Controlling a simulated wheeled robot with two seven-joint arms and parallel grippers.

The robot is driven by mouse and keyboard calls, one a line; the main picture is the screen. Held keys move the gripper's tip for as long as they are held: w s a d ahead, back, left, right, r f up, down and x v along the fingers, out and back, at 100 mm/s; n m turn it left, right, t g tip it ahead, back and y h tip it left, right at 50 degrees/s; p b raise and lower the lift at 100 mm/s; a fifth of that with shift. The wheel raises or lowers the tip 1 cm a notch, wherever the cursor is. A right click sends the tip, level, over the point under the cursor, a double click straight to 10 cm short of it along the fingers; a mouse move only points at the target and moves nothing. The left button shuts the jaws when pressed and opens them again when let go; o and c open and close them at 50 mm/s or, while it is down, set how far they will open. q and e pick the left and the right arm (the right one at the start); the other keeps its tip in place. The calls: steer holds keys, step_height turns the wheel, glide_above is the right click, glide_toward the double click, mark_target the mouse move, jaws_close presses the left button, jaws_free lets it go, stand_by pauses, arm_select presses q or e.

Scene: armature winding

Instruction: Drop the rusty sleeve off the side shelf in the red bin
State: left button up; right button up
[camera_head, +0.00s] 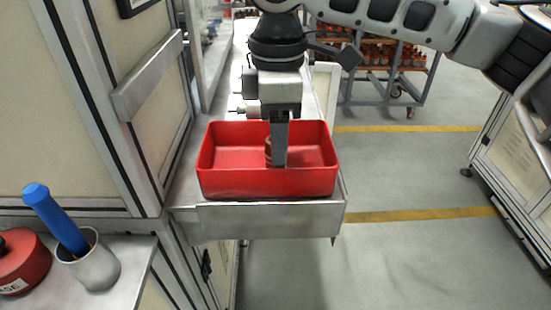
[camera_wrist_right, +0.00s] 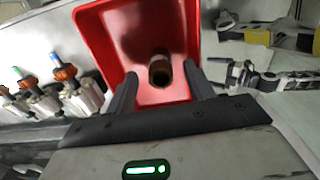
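The rusty sleeve (camera_head: 268,150) is a short brown tube inside the red bin (camera_head: 218,183). In the right wrist view the sleeve (camera_wrist_right: 160,72) stands out against the floor of the bin (camera_wrist_right: 98,38), its dark opening facing the camera. My right gripper (camera_head: 279,160) reaches down into the bin from above. In the wrist view its two fingers (camera_wrist_right: 160,92) are spread, with visible gaps between them and the sleeve. In the head view a finger partly hides the sleeve. Whether the sleeve touches the bin floor is unclear. My left gripper is not in view.
The bin sits on a metal shelf (camera_head: 270,220) beside a cabinet (camera_head: 60,110). Several orange-capped parts (camera_wrist_right: 63,75) stand near the bin. At the lower left are a grey cup (camera_head: 95,268) with a blue-handled tool and a red container (camera_head: 22,262). Floor at right is open.

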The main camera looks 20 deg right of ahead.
arm_select(q)
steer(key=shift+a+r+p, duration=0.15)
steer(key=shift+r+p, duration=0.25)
steer(key=shift+p, duration=0.65)
arm_select(e)
step_height(320, 180, up, 16)
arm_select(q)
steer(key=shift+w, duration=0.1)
arm_select(e)
steer(key=shift+f, duration=0.1)
